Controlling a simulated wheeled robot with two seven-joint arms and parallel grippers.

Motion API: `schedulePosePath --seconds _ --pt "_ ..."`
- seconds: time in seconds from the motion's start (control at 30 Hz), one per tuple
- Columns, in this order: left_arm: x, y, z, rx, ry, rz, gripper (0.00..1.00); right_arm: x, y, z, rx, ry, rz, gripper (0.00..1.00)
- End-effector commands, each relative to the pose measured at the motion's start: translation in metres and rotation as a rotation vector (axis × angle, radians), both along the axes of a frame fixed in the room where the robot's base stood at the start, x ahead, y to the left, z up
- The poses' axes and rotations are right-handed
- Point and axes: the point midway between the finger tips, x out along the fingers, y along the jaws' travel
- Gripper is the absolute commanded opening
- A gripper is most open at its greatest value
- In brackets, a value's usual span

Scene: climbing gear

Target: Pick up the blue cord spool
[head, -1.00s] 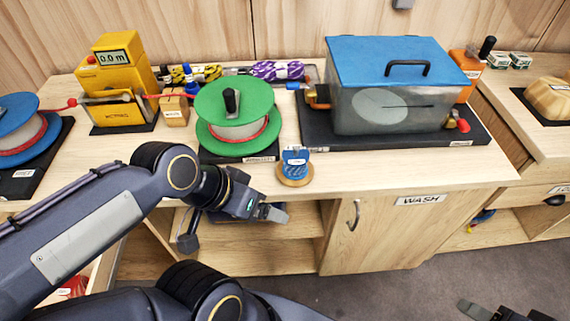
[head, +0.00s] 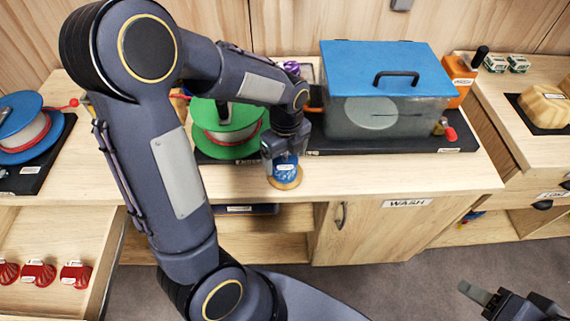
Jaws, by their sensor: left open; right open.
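The blue cord spool (head: 285,172) is a small spool of blue cord with a wooden base, upright near the front edge of the counter in the head view. My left gripper (head: 284,158) points down over it from above. Its open fingers are at the spool's top and sides, and partly hide it. I cannot tell whether they touch the cord. My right gripper (head: 482,298) is open and empty at the lower right, low in front of the cabinets and far from the spool.
A green reel (head: 222,135) stands just behind left of the spool. A clear tank with a blue lid (head: 385,68) sits on a black base at the right. A blue reel (head: 20,125) stands far left. An open drawer (head: 50,240) holds red items. Bare counter (head: 400,172) lies to the right.

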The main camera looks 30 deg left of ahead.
Motion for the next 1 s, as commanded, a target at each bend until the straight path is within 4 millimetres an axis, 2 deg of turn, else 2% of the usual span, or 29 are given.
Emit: schedulePosePath --seconds 0.2,0.3,0.57,0.93,1.0 --pt "0.002 0.000 -0.033 0.000 0.006 0.001 0.84 0.000 0.000 0.006 0.000 0.000 0.000 0.52" --pt "0.003 0.000 -0.042 -0.001 0.003 0.002 0.84 0.000 0.000 0.006 0.000 0.000 0.000 0.52" --pt "0.003 0.000 -0.045 -0.002 0.001 0.003 0.84 0.000 0.000 0.006 0.000 0.000 0.000 0.52" --pt "0.003 0.000 -0.044 -0.002 0.001 0.003 0.37 0.000 0.000 0.006 0.000 0.000 0.000 0.52" --pt "0.003 0.000 -0.044 -0.001 -0.001 0.003 0.34 0.000 0.000 0.006 0.000 0.000 0.000 0.52"
